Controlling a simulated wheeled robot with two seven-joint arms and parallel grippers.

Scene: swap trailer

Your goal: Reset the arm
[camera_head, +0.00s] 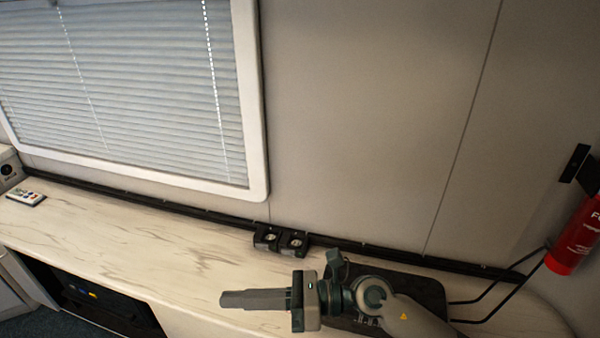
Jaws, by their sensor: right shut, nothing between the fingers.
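My right gripper (252,299) is above the front part of the pale counter (150,232), its fingers pointing left. The fingers are together, with nothing seen between them. My right arm comes in from the lower right and covers part of a dark flat panel (425,291) on the counter. My left gripper and left arm are not in view.
A small black double device (281,240) stands at the counter's back edge. A remote (26,197) lies at the far left. A red extinguisher (575,235) hangs at right, with black cables near the panel. The counter's left middle is clear.

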